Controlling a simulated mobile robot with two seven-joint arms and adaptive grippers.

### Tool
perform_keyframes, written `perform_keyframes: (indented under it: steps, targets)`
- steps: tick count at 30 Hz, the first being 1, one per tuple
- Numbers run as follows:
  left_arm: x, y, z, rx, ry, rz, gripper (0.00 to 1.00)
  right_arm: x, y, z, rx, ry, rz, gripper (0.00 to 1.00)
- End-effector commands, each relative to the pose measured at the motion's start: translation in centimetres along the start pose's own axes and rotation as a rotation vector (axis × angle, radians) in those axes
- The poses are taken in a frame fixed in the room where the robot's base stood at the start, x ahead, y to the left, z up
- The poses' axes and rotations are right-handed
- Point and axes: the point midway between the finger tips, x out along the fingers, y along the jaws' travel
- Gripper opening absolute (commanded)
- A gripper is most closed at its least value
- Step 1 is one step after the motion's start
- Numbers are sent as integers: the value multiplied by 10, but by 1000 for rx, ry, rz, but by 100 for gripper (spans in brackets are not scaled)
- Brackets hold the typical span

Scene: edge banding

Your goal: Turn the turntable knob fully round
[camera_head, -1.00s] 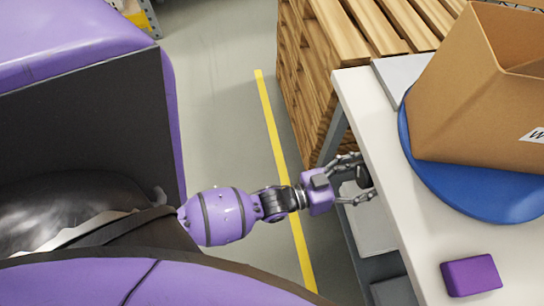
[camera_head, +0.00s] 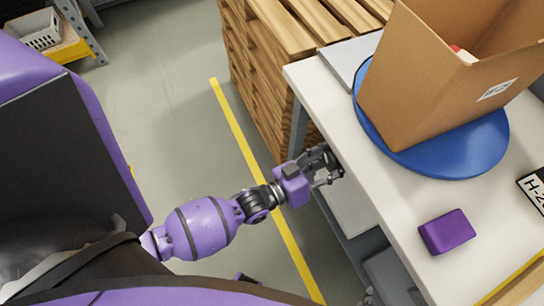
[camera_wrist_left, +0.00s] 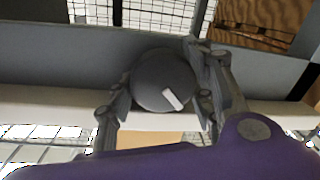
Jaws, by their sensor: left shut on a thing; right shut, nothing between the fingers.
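The knob (camera_wrist_left: 158,76) is a dark grey disc with a white pointer mark toward its lower right in the left wrist view. It sits on the grey edge of the workbench. My left gripper (camera_head: 328,166) is at the bench's near edge, its fingers shut on the knob from both sides. In the head view the fingers mostly hide the knob. The blue round turntable (camera_head: 440,160) lies on the white bench top, with an open cardboard box (camera_head: 420,100) on it. My right gripper (camera_head: 368,298) just shows at the bottom edge of the head view, shut and empty.
A purple block (camera_head: 447,232) lies on the white bench top (camera_head: 390,205) in front of the turntable. A dark label plate (camera_head: 535,188) lies at the right edge. Wooden pallets (camera_head: 262,90) stand behind the bench. The floor left of the bench is clear.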

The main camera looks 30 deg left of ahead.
Motion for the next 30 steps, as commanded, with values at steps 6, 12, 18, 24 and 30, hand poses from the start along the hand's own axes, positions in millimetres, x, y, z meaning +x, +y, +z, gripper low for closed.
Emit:
perform_keyframes:
  steps: [6, 12, 18, 24, 30]
  targets:
    - [1, 1, -4, -119, -4, 3, 22, -3, 1, 1, 2, -3, 1, 0]
    - [2, 1, -4, -166, -7, 2, 22, -4, 1, 4, 3, -9, 2, 0]
    - [2, 1, -5, -164, -5, 2, 56, -4, 1, 4, 2, -8, 2, 0]
    - [1, 1, -4, -164, -7, 1, 66, -2, 0, 1, 1, -3, 1, 0]
    - [0, 0, -3, -164, -9, 0, 66, 0, 0, -3, -3, 3, -2, 0]
